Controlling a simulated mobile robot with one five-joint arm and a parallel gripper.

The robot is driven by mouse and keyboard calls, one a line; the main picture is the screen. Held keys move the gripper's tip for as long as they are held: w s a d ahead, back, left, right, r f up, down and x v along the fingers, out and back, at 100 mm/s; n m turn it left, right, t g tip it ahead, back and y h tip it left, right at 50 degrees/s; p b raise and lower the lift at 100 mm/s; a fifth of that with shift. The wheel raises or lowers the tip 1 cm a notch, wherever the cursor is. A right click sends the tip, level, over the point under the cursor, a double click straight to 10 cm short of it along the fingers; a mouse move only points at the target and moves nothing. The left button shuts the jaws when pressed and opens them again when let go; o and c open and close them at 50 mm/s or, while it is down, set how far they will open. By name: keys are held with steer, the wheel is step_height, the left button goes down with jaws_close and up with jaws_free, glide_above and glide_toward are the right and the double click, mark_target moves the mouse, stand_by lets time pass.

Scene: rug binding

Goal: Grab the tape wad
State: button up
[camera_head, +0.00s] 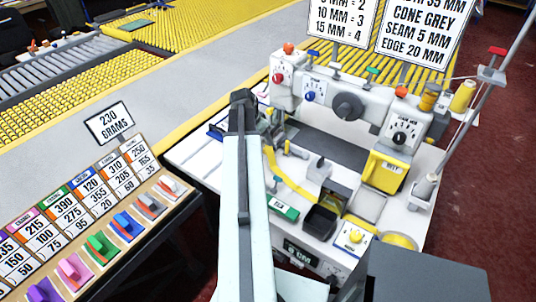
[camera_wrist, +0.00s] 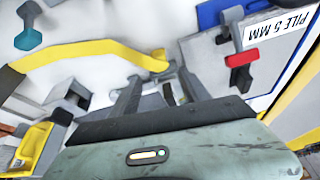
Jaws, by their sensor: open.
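A yellow tape (camera_wrist: 105,50) runs across the white table in the wrist view. Its right end is a small yellow lump (camera_wrist: 157,61), which may be the tape wad; I cannot tell for sure. My gripper (camera_wrist: 160,85) is open, and its dark fingers point towards this lump. The lump lies just beyond the fingertips, roughly between them; whether they touch it I cannot tell. In the head view the yellow tape (camera_head: 285,180) curves over the white table right of my arm. My fingers are not clear in that view.
A red-topped dark lever (camera_wrist: 240,65) and a "PILE 5 MM" label (camera_wrist: 275,35) are right of my gripper. A teal knob (camera_wrist: 28,39) is at left. The binding machine (camera_head: 345,105) stands behind; a black bin (camera_head: 320,222) and green block (camera_head: 284,208) are right of my arm.

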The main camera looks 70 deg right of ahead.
mark_target(267, 148)
steer(key=b+x, duration=0.5)
steer(key=a+b+x, duration=0.1)
steer(key=b+x, duration=0.1)
steer(key=x, duration=0.1)
steer(key=shift+w+f+b, duration=0.1)
steer(key=shift+f+b, duration=0.1)
steer(key=shift+b, duration=0.15)
steer(key=shift+r, duration=0.2)
jaws_close()
